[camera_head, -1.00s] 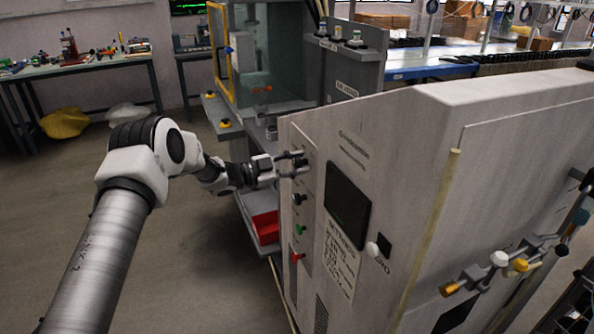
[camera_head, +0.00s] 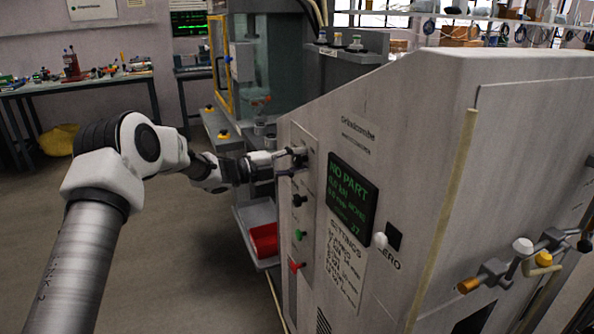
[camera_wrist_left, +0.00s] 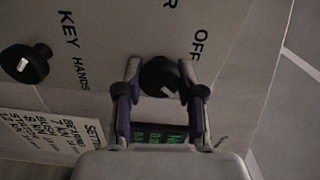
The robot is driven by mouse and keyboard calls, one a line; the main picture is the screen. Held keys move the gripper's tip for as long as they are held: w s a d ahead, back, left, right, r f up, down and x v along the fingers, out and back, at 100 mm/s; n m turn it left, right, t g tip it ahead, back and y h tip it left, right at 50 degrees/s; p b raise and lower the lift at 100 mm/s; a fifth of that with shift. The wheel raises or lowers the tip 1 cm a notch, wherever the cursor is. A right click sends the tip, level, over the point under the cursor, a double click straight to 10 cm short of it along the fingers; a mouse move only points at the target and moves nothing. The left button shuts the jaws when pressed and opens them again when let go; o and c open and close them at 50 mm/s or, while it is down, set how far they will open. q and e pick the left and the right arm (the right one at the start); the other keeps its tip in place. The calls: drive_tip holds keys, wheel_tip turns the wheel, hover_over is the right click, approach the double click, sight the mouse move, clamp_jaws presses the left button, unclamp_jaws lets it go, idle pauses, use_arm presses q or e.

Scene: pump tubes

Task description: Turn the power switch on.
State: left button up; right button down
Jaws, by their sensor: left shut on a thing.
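The power switch is a black round knob (camera_wrist_left: 158,75) with a pale mark on the cabinet's front panel (camera_head: 308,140). In the left wrist view it sits between my left fingertips, with "OFF" printed beside it. My left gripper (camera_head: 298,160) is shut on this knob; in the head view its fingers mostly hide the knob. The cabinet's screen (camera_head: 352,192) is lit with green text, including "NO PART". It also shows between the fingers in the left wrist view (camera_wrist_left: 160,134). My right gripper is not in view.
Below the switch are a black knob (camera_head: 299,200), a green button (camera_head: 299,235) and a red button (camera_head: 296,266). A red bin (camera_head: 264,240) stands left of the cabinet. Open floor lies at the left.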

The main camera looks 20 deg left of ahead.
use_arm(q)
drive_tip(key=shift+f+m+b, duration=0.1)
drive_tip(key=shift+m+b, duration=0.4)
drive_tip(key=shift+m, duration=0.1)
drive_tip(key=o, duration=1.1)
drive_tip(key=shift+d, duration=0.1)
drive_tip(key=shift+o, duration=0.2)
drive_tip(key=v, duration=1.2)
drive_tip(key=shift+f, duration=0.1)
